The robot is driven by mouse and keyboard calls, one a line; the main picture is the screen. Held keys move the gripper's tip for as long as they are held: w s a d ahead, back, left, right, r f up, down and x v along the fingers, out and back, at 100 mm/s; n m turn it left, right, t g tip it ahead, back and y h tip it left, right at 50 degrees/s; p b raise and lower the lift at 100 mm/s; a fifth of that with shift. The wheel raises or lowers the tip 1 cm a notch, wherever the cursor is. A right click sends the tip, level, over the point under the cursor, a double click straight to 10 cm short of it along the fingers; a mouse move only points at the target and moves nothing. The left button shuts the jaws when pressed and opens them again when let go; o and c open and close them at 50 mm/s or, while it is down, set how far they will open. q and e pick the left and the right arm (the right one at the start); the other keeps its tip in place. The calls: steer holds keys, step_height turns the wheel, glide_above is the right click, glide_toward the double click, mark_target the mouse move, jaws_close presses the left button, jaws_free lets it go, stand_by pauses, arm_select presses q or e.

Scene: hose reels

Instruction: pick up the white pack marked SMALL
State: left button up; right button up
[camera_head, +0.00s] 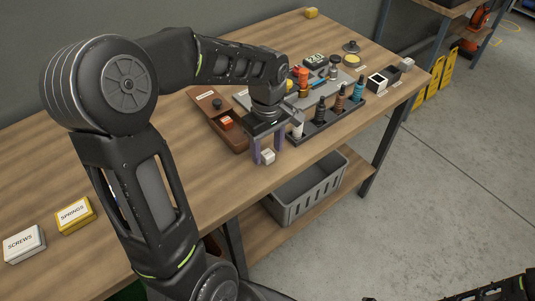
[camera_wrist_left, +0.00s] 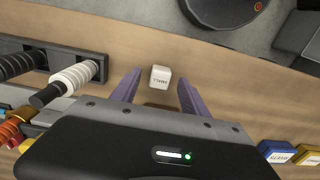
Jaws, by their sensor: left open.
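The small white pack (camera_head: 268,156) stands on the wooden table near its front edge. In the left wrist view the white pack (camera_wrist_left: 160,77) lies between and just beyond the fingertips, with small dark lettering on its face. My left gripper (camera_head: 268,156) is above the table, fingers pointing down, one on each side of the pack in the head view. In the left wrist view my left gripper (camera_wrist_left: 155,84) is open with purple fingers, and a gap shows on both sides of the pack. I cannot tell whether the fingertips are level with it. My right gripper is not in view.
A dark rack (camera_head: 328,122) of several bottles stands close right of the left gripper. A brown tray (camera_head: 205,103) with a red item lies behind it. Boxes marked SPRINGS (camera_head: 74,215) and SCREWS (camera_head: 24,244) sit at left. A grey crate (camera_head: 310,190) is on the shelf below.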

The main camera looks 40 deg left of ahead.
arm_select(q)
steer(key=shift+f, duration=0.25)
stand_by(0.4)
jaws_close()
stand_by(0.4)
